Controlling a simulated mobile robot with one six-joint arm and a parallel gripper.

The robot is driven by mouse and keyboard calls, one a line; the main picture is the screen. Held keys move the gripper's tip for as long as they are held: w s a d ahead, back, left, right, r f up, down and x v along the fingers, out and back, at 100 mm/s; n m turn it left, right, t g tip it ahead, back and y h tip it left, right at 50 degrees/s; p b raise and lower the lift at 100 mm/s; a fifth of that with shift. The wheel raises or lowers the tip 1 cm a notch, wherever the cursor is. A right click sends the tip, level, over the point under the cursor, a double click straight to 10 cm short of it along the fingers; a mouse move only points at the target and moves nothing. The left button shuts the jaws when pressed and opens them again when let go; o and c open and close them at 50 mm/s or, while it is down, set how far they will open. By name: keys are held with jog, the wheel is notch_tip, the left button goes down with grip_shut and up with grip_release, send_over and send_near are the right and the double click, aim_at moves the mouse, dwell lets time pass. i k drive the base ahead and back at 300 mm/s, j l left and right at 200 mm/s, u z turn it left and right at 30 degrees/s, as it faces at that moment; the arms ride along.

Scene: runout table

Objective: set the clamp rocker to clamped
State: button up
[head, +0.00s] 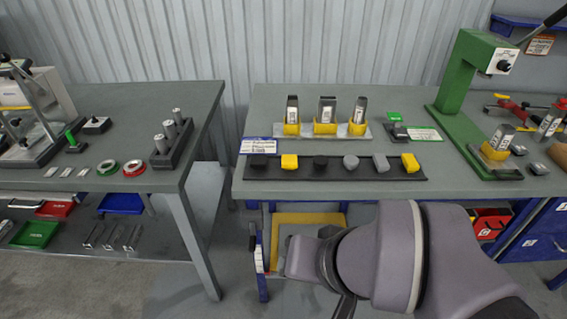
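A small black switch block (400,131) sits on the right table, between the row of three yellow-based holders and the green press. It has a green tag (394,117) behind it and a green-and-white label (424,134) beside it. It may be the clamp rocker, but its lettering and which way it is tipped are too small to tell. On the left table, a black block with a green top (72,142) and a black-and-white block (97,124) also look like small controls. My arm crosses the bottom centre, in front of the right table; my gripper's fingertips do not show.
A black strip (226,167) with several yellow, black and grey knobs lies along the right table's front edge. The tall green press (455,85) stands right of the switch block. A gap separates the two tables. Bare tabletop lies between strip and press.

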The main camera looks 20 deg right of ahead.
aim_at(396, 117)
jog(key=i+l, duration=0.9)
jog(key=i+l+z, duration=0.05)
jog(key=i, duration=0.05)
